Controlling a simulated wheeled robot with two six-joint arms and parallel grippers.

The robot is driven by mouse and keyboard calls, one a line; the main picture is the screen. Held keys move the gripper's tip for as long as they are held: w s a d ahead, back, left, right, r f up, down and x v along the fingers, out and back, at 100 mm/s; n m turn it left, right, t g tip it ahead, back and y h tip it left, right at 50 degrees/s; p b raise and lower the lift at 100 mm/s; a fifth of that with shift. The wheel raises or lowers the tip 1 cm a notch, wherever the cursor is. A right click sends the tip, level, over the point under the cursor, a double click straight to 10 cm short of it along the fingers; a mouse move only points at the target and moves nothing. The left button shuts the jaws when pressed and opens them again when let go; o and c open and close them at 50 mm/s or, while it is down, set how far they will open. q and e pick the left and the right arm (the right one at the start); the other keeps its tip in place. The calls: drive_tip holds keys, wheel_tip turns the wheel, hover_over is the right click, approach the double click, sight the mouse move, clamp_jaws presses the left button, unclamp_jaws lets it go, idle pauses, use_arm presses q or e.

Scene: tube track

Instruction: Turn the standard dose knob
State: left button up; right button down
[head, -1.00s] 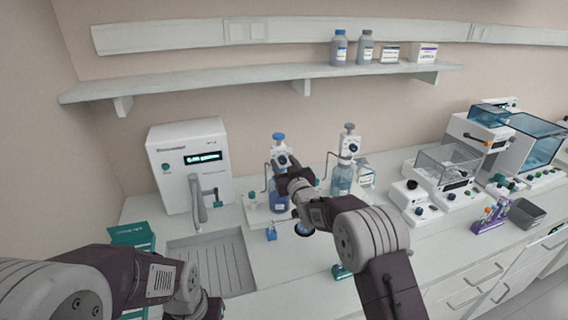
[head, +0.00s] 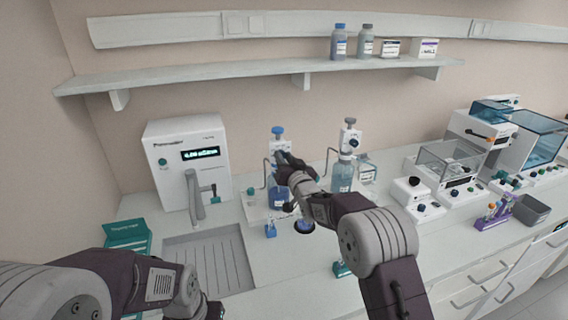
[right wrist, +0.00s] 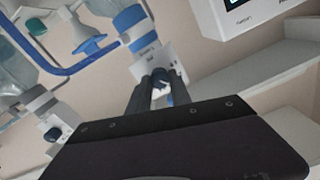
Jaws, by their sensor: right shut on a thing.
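A bottle-top dispenser with a blue cap (head: 278,131) stands on a bottle of blue liquid (head: 278,196) behind the sink's right side. My right gripper (head: 283,160) reaches its white head and hides most of the head's front. In the right wrist view the dark fingers are shut on a small dose knob (right wrist: 160,86) on the white dispenser head (right wrist: 172,62). The fingers hide most of the knob. A second dispenser with a grey cap (head: 349,122) stands just to the right. My left gripper (head: 211,307) is low at the front left, mostly hidden by its own wrist.
A white unit with a lit display (head: 187,150) stands behind the sink (head: 208,262). Small blue vessels (head: 270,229) stand in front of the dispensers. A balance (head: 448,165), a tube rack (head: 492,212) and a grey bin (head: 530,210) are at right. A shelf (head: 250,78) runs above.

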use_arm(q)
drive_tip(key=shift+f+b, duration=0.75)
drive_tip(key=shift+f, duration=0.2)
use_arm(e)
drive_tip(key=shift+f+m, duration=0.1)
drive_tip(key=shift+m, duration=1.5)
drive_tip(key=c, duration=1.2)
unclamp_jaws()
use_arm(q)
drive_tip(key=shift+f, duration=0.1)
